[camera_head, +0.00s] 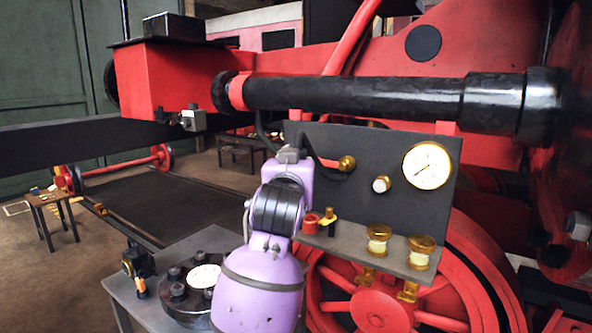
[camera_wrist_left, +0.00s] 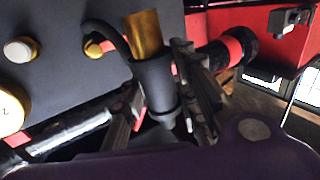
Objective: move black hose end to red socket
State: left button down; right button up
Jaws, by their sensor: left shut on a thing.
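My left gripper (camera_wrist_left: 160,98) is shut on the black hose end (camera_wrist_left: 155,85), a thick dark sleeve with a brass part (camera_wrist_left: 145,35) at its upper end in the left wrist view. A thin black hose (camera_wrist_left: 108,32) curves beside it, over a brass fitting (camera_wrist_left: 93,47). In the head view my purple left arm (camera_head: 280,200) hides most of the gripper and the hose end. A small red cup-like piece (camera_head: 311,224), which may be the red socket, sits on the grey shelf beside a yellow and black piece (camera_head: 328,218). My right gripper is not in view.
The dark panel (camera_head: 310,135) carries a round gauge (camera_head: 427,167), a white knob (camera_head: 381,184) and a brass fitting with a red stub (camera_head: 346,163). Two brass-and-glass cups (camera_head: 378,240) (camera_head: 421,252) stand on the shelf. A black cylinder (camera_head: 350,96) crosses above the panel.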

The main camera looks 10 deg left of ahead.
pick_arm(q)
jog(key=shift+s+d+r, duration=0.1)
jog(key=shift+r, duration=2.5)
jog(key=shift+f, duration=0.1)
